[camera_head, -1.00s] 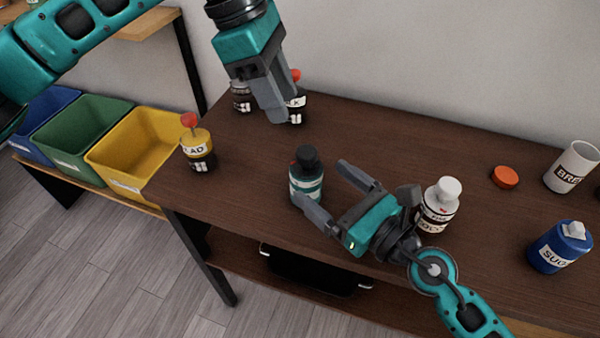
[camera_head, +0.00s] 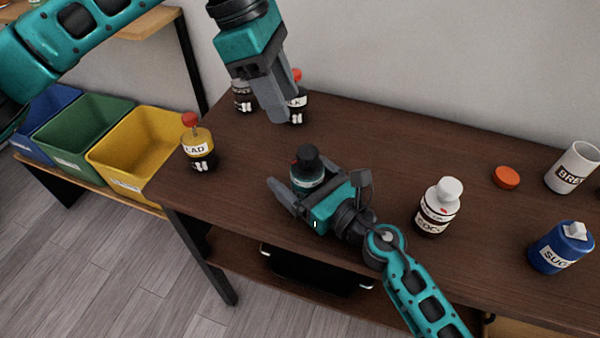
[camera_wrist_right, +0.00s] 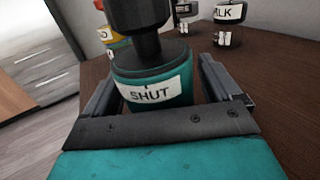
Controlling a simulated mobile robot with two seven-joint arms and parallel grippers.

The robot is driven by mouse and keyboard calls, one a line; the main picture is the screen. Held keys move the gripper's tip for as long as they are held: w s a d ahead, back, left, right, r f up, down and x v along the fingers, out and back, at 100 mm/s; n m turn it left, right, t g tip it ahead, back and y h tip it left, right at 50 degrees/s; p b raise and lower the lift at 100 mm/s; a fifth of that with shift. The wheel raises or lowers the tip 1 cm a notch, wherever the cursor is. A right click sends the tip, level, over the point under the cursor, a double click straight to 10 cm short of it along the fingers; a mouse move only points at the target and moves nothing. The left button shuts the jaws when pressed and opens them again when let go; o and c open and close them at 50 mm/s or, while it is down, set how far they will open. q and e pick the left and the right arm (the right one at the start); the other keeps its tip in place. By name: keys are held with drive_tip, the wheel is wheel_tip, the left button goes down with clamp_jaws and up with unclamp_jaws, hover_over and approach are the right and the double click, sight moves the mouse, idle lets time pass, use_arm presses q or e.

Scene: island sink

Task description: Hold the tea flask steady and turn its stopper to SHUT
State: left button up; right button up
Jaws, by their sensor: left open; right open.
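The tea flask, a teal bottle (camera_head: 305,183) with a black stopper (camera_head: 307,157), stands upright near the front of the dark table. In the right wrist view, the flask body (camera_wrist_right: 157,98) carries a white label reading SHUT with a short dark tick above the word. The stopper (camera_wrist_right: 137,12) is cut off at the top, and I cannot tell its turn from any mark. My right gripper (camera_head: 297,180) is open, with one finger on each side of the flask body; gaps show beside it. My left gripper (camera_head: 286,98) is open and empty, above the table's back left, away from the flask.
A bottle with a white cap (camera_head: 438,207) stands right of my right arm. A yellow jar (camera_head: 198,150) stands at the left edge. Two small jars are behind my left gripper.

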drive_tip(key=c, duration=1.1)
idle(0.3)
drive_tip(key=shift+c, duration=0.2)
idle(0.6)
